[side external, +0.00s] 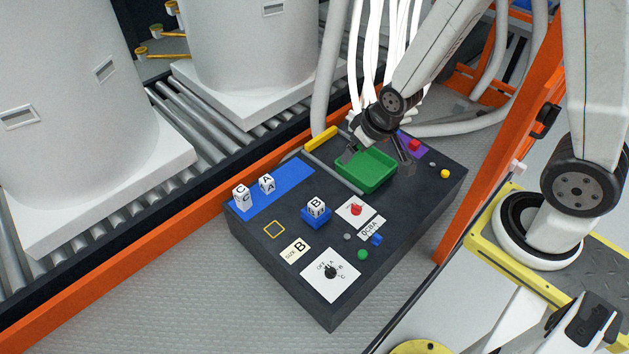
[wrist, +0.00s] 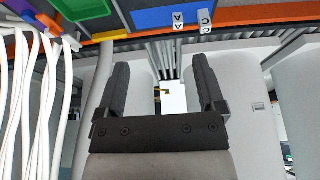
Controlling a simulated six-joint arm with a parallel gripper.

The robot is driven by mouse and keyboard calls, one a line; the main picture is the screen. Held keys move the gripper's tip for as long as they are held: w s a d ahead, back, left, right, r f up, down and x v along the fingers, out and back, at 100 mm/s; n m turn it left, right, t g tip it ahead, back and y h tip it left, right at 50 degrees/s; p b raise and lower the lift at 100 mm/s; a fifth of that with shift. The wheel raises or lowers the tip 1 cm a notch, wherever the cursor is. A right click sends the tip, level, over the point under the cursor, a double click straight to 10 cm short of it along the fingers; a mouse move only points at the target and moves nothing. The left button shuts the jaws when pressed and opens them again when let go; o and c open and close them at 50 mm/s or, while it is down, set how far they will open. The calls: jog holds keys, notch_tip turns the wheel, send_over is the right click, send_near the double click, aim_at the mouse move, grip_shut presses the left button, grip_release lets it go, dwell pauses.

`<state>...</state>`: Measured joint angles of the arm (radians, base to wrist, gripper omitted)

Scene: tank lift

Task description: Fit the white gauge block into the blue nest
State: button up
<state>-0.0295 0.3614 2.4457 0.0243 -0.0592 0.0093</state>
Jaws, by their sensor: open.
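A white block marked B (side external: 316,205) sits upright at the blue nest (side external: 314,221) on the dark panel; I cannot tell how deep it sits. Two more white blocks, marked C (side external: 241,195) and A (side external: 266,183), stand on the blue strip (side external: 290,180). The A block (wrist: 179,22) and C block (wrist: 205,20) also show at the top of the wrist view. My gripper (side external: 377,162) is open and empty, at the green tray and away from the B block. In the wrist view the gripper (wrist: 162,85) has its fingers wide apart with nothing between them.
The green tray (side external: 367,184) looks empty. An orange rail (side external: 170,267) runs beside the panel. White cables (side external: 368,50) hang close to my arm.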

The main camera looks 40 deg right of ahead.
jog(key=s+d+r+g, duration=0.1)
jog(key=s+r+g, duration=0.1)
jog(key=s+r, duration=0.4)
jog(key=shift+s+r, duration=0.25)
jog(key=shift+r, duration=0.05)
jog(key=shift+c, duration=0.2)
dwell(0.9)
